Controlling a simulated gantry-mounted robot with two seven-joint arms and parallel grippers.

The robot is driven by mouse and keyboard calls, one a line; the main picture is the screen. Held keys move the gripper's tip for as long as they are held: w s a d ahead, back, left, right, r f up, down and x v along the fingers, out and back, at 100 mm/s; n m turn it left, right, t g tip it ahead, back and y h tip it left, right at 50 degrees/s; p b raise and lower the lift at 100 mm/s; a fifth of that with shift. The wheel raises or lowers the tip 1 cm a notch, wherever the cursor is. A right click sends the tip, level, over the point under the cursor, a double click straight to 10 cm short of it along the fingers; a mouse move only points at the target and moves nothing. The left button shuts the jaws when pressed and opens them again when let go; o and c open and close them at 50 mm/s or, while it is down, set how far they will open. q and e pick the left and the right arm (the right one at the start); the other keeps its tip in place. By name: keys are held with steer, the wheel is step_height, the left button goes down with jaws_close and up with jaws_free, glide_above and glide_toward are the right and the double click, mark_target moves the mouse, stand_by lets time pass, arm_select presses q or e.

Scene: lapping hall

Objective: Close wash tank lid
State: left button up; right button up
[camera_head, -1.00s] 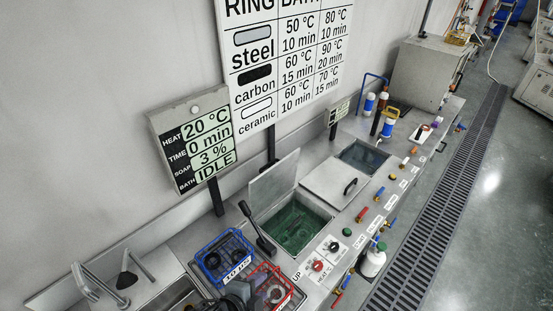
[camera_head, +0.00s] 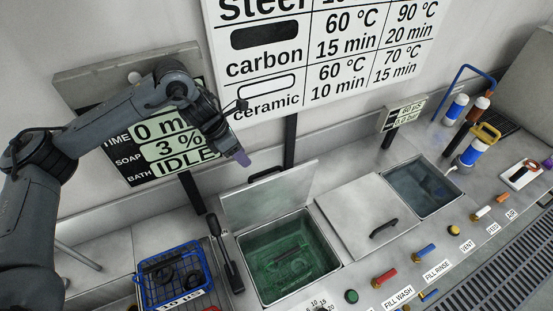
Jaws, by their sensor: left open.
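The wash tank (camera_head: 247,245) is an open steel basin with green liquid and a dark object in it. Its grey lid (camera_head: 268,198) stands raised at the back edge, leaning toward the wall, with a dark handle (camera_head: 264,173) at its top. My left arm comes in from the left in front of the display. My left gripper (camera_head: 240,158) is open and empty, pointing down, above and left of the raised lid and apart from it in the picture. My right gripper is not in view.
A second lid (camera_head: 367,222) with a black handle lies flat right of the wash tank. Another open tank (camera_head: 425,188) is beyond it. A dark lever (camera_head: 224,254) and a blue basket (camera_head: 175,276) with dark rings stand left. Coloured valves line the front edge.

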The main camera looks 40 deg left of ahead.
mark_target(257, 174)
arm_select(q)
steer(key=x, duration=0.6)
steer(key=a+x, duration=0.1)
steer(key=x, duration=0.3)
steer(key=shift+f, duration=0.25)
jaws_close()
